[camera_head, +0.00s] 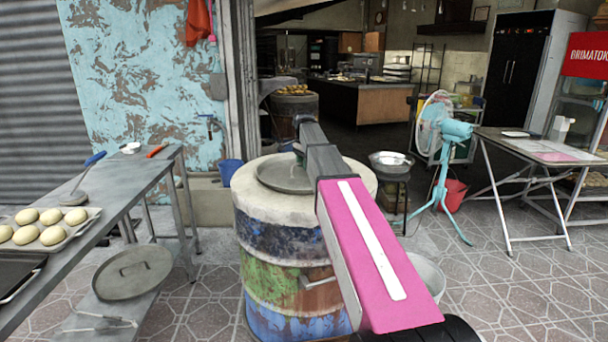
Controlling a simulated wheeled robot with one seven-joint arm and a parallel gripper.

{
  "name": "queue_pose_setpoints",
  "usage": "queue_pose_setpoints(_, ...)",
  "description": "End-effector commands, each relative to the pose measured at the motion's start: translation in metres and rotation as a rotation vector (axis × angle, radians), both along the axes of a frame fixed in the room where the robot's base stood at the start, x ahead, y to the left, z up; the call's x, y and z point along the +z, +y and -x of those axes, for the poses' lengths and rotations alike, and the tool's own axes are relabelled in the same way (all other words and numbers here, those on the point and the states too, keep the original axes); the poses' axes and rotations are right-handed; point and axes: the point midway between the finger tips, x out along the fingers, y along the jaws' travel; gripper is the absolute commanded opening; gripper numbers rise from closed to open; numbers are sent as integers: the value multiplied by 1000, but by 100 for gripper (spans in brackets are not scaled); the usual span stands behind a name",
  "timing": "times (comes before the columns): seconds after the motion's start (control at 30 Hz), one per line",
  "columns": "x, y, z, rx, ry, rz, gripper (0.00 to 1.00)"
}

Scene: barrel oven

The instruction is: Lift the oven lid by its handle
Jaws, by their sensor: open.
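The barrel oven (290,262) stands in the middle, a drum with worn blue, green and rust paint and a pale top. Its round grey metal lid (283,178) lies flat on the top. My arm reaches in from the lower right and covers the lid's right side. My gripper (299,151) is open, small in the picture, and seems to be at or just above the middle of the lid. My arm partly hides it. The lid's handle cannot be made out clearly there, and I cannot tell whether the fingers touch it.
A metal table (120,192) on the left holds a tray of dough balls (45,232) and a ladle. A second lid (132,272) lies on its lower shelf. A burner stand with a pot (390,162), turquoise fan (450,135) and folding table (535,150) stand right.

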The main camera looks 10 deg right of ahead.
Motion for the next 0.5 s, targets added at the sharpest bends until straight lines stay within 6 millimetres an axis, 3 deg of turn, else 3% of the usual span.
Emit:
queue_pose_setpoints(0.13, -16, 0, 0, 0, 1, 0, 42)
queue_pose_setpoints(0.5, -17, 0, -1, 0, 0, 0, 42)
